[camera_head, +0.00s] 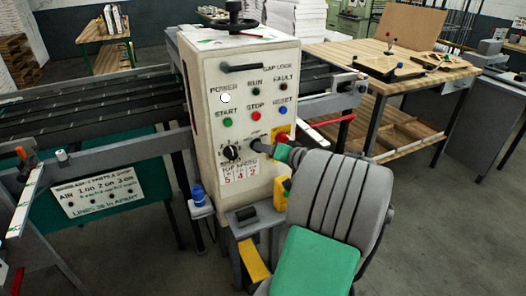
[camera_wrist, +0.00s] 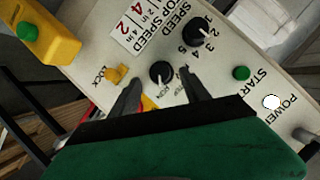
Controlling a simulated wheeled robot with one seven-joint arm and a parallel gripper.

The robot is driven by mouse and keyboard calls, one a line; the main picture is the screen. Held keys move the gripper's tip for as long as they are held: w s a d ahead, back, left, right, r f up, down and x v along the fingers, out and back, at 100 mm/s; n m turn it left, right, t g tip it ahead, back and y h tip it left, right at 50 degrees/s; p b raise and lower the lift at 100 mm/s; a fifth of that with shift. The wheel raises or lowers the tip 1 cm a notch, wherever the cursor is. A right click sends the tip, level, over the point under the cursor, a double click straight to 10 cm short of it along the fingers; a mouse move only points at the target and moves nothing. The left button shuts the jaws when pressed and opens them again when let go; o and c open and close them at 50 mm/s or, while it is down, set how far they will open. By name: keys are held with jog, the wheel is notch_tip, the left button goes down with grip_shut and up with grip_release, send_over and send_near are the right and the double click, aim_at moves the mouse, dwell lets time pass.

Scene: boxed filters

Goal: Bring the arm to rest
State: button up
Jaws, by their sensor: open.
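My gripper (camera_head: 264,147) is at the front of the cream control box (camera_head: 205,75), at the low end of its panel. In the wrist view its two dark fingers (camera_wrist: 160,77) are open, one on each side of a black knob (camera_wrist: 161,73). I cannot tell whether they touch it. The knob is hidden behind my gripper in the head view. My grey and green arm reaches up to the panel from the lower right.
A speed knob (camera_head: 231,152) sits left of my gripper, with START, STOP and RESET buttons above. A yellow box (camera_wrist: 42,32) is close by. A conveyor (camera_head: 80,110) runs left; a wooden workbench (camera_head: 345,58) stands right. Floor shows at the lower right.

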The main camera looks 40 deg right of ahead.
jog(key=v, duration=0.4)
jog(key=shift+s+r, duration=0.1)
